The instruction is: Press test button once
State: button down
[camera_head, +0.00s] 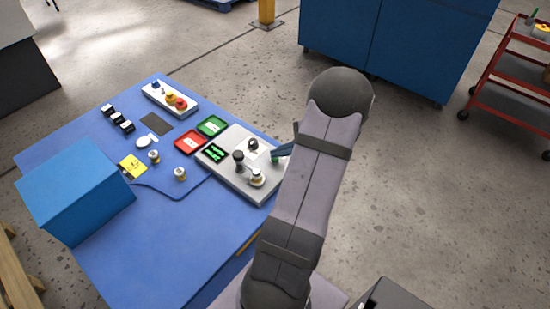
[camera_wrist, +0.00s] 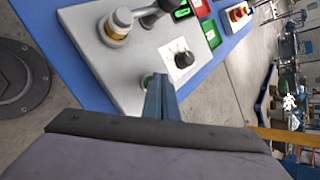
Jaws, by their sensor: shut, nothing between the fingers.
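A small green button (camera_wrist: 147,80), which looks like the test button, sits on the light grey panel (camera_wrist: 115,78) near its edge. In the head view the green button (camera_head: 275,157) is a small spot at the panel's right side. My gripper (camera_wrist: 161,82) is shut and empty, its blue-grey fingers right beside the button and partly covering it in the wrist view. In the head view my gripper (camera_head: 280,153) points left over the panel's edge. I cannot tell whether the fingertips touch the button.
The panel also carries a black dial (camera_wrist: 183,60), a metal valve fitting (camera_head: 256,178), a black-topped post (camera_head: 238,156) and a dark display with green marks (camera_head: 214,153). Red (camera_head: 191,141) and green (camera_head: 212,126) trays lie beyond. A blue box (camera_head: 75,190) stands at the table's left.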

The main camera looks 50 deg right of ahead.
jog(key=shift+f, duration=0.2)
jog(key=shift+r, duration=0.15)
dwell(0.3)
jog(key=shift+r+p, duration=0.5)
jog(key=shift+r, duration=0.25)
jog(key=shift+r, duration=0.1)
notch_tip(320, 180, up, 5)
jog(key=p, duration=0.3)
jog(key=shift+d, duration=0.1)
dwell(0.9)
